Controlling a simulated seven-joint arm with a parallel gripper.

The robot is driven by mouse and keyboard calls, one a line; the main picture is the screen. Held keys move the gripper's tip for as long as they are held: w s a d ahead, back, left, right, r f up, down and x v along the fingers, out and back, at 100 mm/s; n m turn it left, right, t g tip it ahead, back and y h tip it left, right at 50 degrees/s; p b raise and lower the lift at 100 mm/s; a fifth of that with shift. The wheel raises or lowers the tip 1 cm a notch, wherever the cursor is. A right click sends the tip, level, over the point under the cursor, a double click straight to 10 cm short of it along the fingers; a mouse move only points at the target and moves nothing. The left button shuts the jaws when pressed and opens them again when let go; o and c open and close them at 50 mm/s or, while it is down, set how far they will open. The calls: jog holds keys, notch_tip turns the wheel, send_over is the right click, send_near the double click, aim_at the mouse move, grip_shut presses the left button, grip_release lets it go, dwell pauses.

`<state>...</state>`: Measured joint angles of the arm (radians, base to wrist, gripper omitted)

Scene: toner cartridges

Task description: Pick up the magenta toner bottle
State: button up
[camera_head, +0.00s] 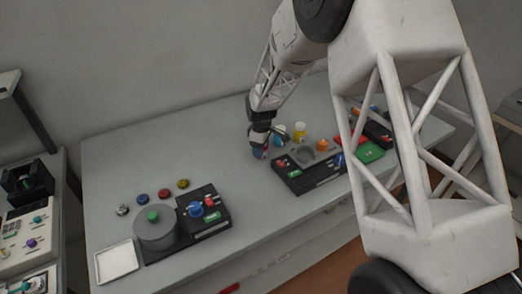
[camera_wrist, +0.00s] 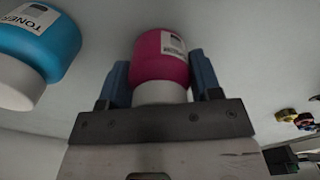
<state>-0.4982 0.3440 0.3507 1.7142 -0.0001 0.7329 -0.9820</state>
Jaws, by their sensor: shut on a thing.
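The magenta toner bottle (camera_wrist: 158,62) is between the two blue fingers of my gripper (camera_wrist: 160,85) in the wrist view. It has a white cap toward the gripper's palm and a white label. My gripper is shut on it, one finger on each side. In the head view my gripper (camera_head: 260,150) is low over the back middle of the table, and the magenta bottle is mostly hidden there. I cannot tell whether the bottle touches the table.
A cyan toner bottle (camera_wrist: 38,45) is close beside the gripper. A yellow bottle (camera_head: 299,130) stands to its right. A black panel with knobs (camera_head: 305,181) lies in front. A grey round pot (camera_head: 157,232) and a white tray (camera_head: 116,262) are at front left. The table's back left is clear.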

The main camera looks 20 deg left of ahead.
jog(key=shift+r, duration=0.1)
jog(key=shift+r, duration=0.75)
notch_tip(320, 180, up, 2)
jog(key=shift+r, duration=0.1)
jog(key=s+d, duration=0.2)
jog(key=s, duration=0.2)
jog(key=s+d, duration=0.3)
jog(key=s, duration=0.2)
jog(key=s+d+r, duration=0.1)
jog(key=s+d, duration=0.1)
jog(key=s, duration=0.3)
jog(key=shift+s+d, duration=0.1)
jog(key=shift+d, duration=0.15)
jog(key=shift+r, duration=0.1)
